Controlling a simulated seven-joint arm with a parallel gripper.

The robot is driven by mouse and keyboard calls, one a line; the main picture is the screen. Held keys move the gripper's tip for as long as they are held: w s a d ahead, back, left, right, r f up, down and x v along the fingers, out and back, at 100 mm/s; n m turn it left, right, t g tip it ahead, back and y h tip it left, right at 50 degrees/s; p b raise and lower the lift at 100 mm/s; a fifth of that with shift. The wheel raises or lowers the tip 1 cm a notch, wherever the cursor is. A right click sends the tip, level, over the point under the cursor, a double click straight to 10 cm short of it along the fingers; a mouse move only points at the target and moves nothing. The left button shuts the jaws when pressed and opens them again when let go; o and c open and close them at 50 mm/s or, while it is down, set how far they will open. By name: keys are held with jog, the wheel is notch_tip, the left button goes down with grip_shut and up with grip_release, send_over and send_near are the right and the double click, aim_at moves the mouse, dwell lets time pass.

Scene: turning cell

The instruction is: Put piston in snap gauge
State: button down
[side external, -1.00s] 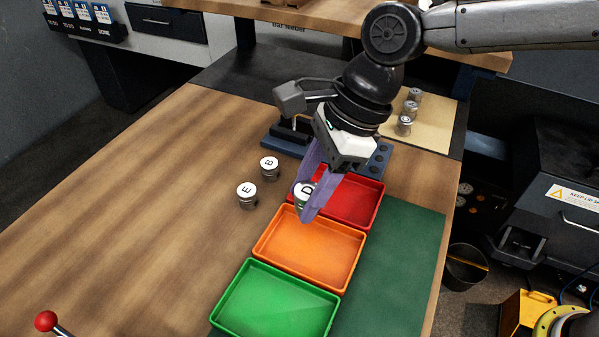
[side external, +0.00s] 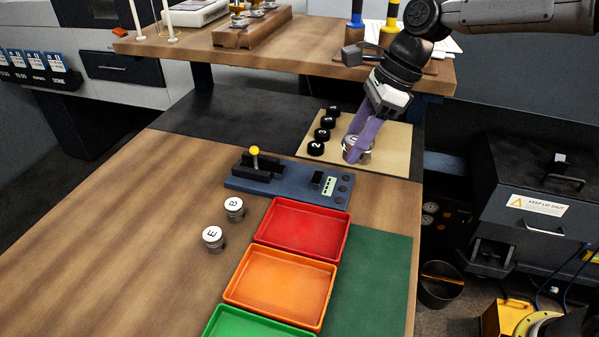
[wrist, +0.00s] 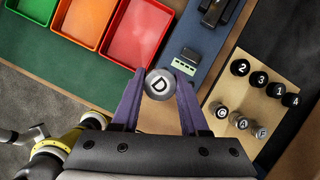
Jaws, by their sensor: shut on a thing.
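My gripper (side external: 357,149) has purple fingers and is shut on the silver piston marked D. In the wrist view, piston D (wrist: 159,84) sits between the fingertips with its white lettered top facing the camera. In the side view, the fingers and held piston appear in front of the beige mat, raised above the bench. The snap gauge (side external: 262,188) is a dark blue base with a black block, a yellow-knobbed lever and a small pale display. It stands left of the gripper and looks empty. The gauge also shows in the wrist view (wrist: 194,62).
Pistons B (side external: 234,208) and E (side external: 214,238) stand left of the red tray (side external: 300,228), orange tray (side external: 279,285) and green tray (side external: 257,322). The beige mat (side external: 399,160) holds numbered black pieces (wrist: 258,78) and silver pistons C, A and F (wrist: 241,122). Bench at left is clear.

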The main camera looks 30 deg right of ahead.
jog(key=w+a+f, duration=0.3)
jog(key=w+f, duration=0.1)
jog(key=w, duration=0.3)
send_over(293, 180)
jog(key=s+d, duration=0.1)
jog(key=d, duration=0.1)
jog(key=f, duration=0.4)
jog(key=shift+a+f, duration=0.25)
jog(key=shift+f, duration=0.05)
jog(key=shift+w+a+f, duration=0.1)
jog(key=shift+w+f, duration=0.05)
jog(key=shift+f, duration=0.8)
jog(key=shift+w+f, duration=0.1)
jog(key=shift+f, duration=0.8)
jog(key=shift+f, duration=0.1)
jog(key=shift+c, duration=2.1)
grip_release()
jog(key=v, duration=0.7)
jog(key=shift+r, duration=0.35)
